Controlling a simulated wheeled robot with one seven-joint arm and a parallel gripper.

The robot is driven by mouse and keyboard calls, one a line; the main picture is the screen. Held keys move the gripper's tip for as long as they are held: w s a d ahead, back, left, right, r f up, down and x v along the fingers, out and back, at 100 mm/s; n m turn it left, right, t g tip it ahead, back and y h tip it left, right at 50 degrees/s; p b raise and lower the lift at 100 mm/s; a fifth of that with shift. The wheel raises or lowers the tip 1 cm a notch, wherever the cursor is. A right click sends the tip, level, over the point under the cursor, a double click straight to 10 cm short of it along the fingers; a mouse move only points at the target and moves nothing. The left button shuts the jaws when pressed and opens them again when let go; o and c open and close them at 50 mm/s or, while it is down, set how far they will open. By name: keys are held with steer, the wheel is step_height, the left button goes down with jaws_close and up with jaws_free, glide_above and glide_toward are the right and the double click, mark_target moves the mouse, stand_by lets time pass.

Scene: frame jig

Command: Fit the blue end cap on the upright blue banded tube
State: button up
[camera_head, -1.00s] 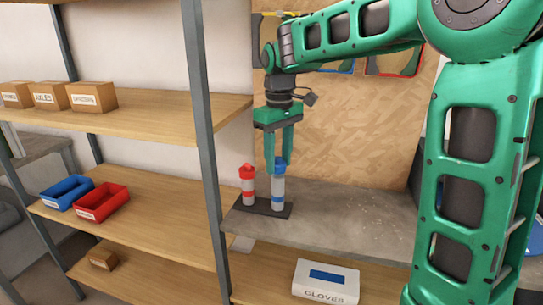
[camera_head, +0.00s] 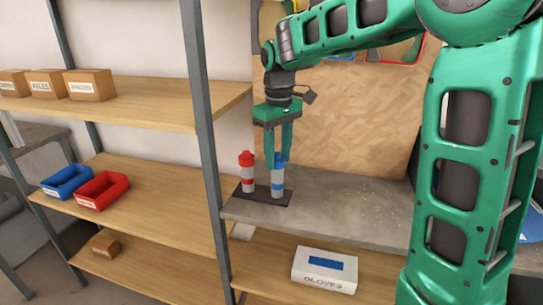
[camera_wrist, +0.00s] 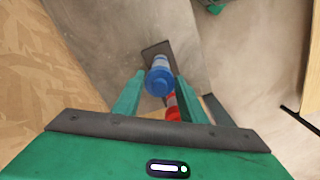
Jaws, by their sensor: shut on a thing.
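The blue end cap (camera_head: 279,160) is between the fingertips of my gripper (camera_head: 279,158). It also shows in the wrist view (camera_wrist: 158,80), between the two fingers (camera_wrist: 154,92). My gripper is shut on the cap. The grey blue-banded tube (camera_head: 278,188) stands upright directly below, on a dark base plate (camera_head: 256,198). The cap appears to be at the tube's top, but I cannot tell whether it is fully seated.
A red-banded tube with a red cap (camera_head: 247,172) stands close to the left on the same plate. The grey bench top (camera_head: 350,205) is clear to the right. A shelf post (camera_head: 205,150) rises at the left. A gloves box (camera_head: 325,270) lies below.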

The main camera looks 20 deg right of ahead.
steer(key=shift+f, duration=0.4)
stand_by(0.5)
steer(key=o, duration=1.1)
step_height(320, 180, up, 11)
steer(key=shift+w+f, duration=0.1)
steer(key=s+d+f+m, duration=0.3)
steer(key=s+d+f, duration=0.1)
steer(key=s+d, duration=0.35)
steer(key=s+d+f+m, duration=0.35)
steer(key=s+d, duration=0.25)
steer(key=s, duration=0.3)
steer(key=s+f+m, duration=0.1)
steer(key=s+f, duration=0.2)
steer(key=s, duration=0.2)
steer(key=s+d+f+m, duration=0.1)
steer(key=s+f+m, duration=0.1)
steer(key=s, duration=0.3)
steer(key=s+d+f+m, duration=0.1)
steer(key=s+f, duration=0.4)
steer(key=shift+s+d+m, duration=0.1)
steer(key=shift+d+m, duration=0.15)
steer(key=shift+m, duration=0.1)
